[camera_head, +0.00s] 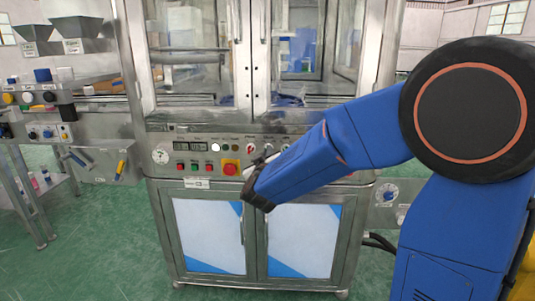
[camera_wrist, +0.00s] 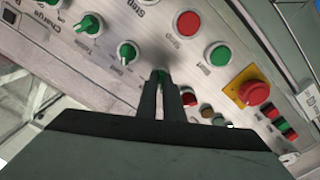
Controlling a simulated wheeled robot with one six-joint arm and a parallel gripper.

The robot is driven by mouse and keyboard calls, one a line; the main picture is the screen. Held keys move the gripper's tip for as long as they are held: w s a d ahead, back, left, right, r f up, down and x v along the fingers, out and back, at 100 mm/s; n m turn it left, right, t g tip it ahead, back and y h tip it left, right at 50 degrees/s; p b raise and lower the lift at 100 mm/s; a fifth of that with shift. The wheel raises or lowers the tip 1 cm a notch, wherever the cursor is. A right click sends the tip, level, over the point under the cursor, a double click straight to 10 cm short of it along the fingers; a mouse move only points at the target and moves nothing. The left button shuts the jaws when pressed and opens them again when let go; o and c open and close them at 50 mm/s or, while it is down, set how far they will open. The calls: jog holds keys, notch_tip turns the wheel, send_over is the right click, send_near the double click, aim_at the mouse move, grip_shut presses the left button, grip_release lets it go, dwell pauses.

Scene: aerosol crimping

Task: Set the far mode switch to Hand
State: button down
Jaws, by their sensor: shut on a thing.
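The control panel (camera_head: 205,165) of the steel machine carries a row of round switches. In the wrist view my gripper (camera_wrist: 165,82) is shut on a green-handled switch (camera_wrist: 163,74), of which only a green sliver shows between the fingertips. Its label and setting are hidden. Two more green switches, one nearer (camera_wrist: 127,52) and one farther along (camera_wrist: 88,25), stand in line with it, untouched. In the head view my gripper (camera_head: 262,163) is at the panel, mostly covered by my blue arm. I cannot tell which switch is the far mode switch.
In the wrist view a red button (camera_wrist: 188,23) and a green button (camera_wrist: 220,55) sit beside the switches. A red emergency stop (camera_wrist: 255,92) on a yellow plate stands out at the right. Glass doors (camera_head: 200,55) rise above the panel. Green floor is open in front.

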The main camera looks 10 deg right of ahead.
jog(key=c, duration=1.9)
grip_release()
jog(key=shift+s, duration=0.1)
jog(key=v, duration=1.7)
jog(key=shift+s, duration=0.1)
